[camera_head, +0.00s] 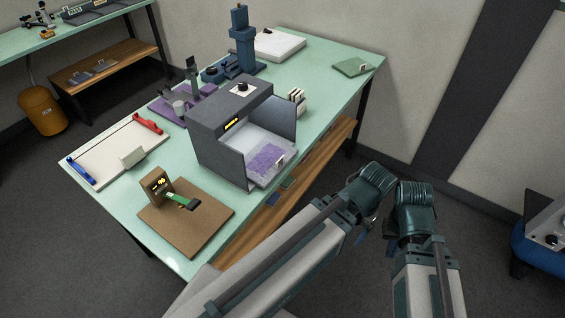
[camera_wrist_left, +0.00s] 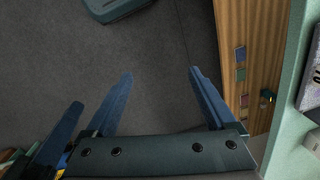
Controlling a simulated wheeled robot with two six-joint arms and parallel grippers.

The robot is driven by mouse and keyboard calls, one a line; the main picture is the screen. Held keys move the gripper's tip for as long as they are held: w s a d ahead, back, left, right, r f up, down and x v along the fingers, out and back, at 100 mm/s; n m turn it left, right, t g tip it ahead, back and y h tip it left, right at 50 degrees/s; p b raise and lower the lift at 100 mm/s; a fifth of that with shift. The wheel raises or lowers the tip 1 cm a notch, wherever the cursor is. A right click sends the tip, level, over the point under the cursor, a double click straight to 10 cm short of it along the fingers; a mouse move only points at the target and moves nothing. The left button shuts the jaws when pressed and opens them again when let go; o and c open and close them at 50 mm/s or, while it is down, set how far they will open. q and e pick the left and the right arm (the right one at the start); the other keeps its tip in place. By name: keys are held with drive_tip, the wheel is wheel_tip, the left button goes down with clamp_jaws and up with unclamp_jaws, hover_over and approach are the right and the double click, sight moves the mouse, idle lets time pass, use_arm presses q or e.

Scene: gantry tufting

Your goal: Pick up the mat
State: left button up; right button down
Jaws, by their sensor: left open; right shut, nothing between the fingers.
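A purple tufted patch that looks like the mat (camera_head: 265,158) lies on the pale bed of the grey boxy machine (camera_head: 221,134), with a small white tab at its front. A flat green piece (camera_head: 352,67), also mat-like, lies at the table's far right corner. My left gripper (camera_wrist_left: 160,85) is open and empty over the floor beside the table, its two blue fingers apart. My right gripper (camera_head: 415,200) is beside it, away from the table and holding nothing; its fingers are mostly hidden in the head view.
The green table (camera_head: 325,95) has a wooden lower shelf (camera_wrist_left: 262,45) with small coloured squares. A brown board with a post (camera_head: 187,222), a white board (camera_head: 112,160) and a blue-grey stand (camera_head: 243,45) occupy the top. A blue stool-like unit (camera_head: 540,240) stands right.

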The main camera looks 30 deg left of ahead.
use_arm(q)
drive_tip(key=shift+o, duration=0.4)
drive_tip(key=w+a+f+n+b, duration=0.1)
drive_tip(key=w+a+f+b, duration=0.1)
drive_tip(key=f+b, duration=0.6)
drive_tip(key=w+a+f+b, duration=0.2)
drive_tip(key=a+f+b, duration=0.3)
drive_tip(key=f+b, duration=0.4)
wheel_tip(320, 180, down, 2)
drive_tip(key=shift+n+t, duration=0.3)
drive_tip(key=shift+n, duration=0.1)
drive_tip(key=m+y+b, duration=0.8)
drive_tip(key=m+y, duration=0.9)
approach(280, 161)
drive_tip(key=shift+t, duration=0.6)
drive_tip(key=a, duration=0.5)
drive_tip(key=shift+r, duration=0.1)
drive_tip(key=shift+a, duration=0.1)
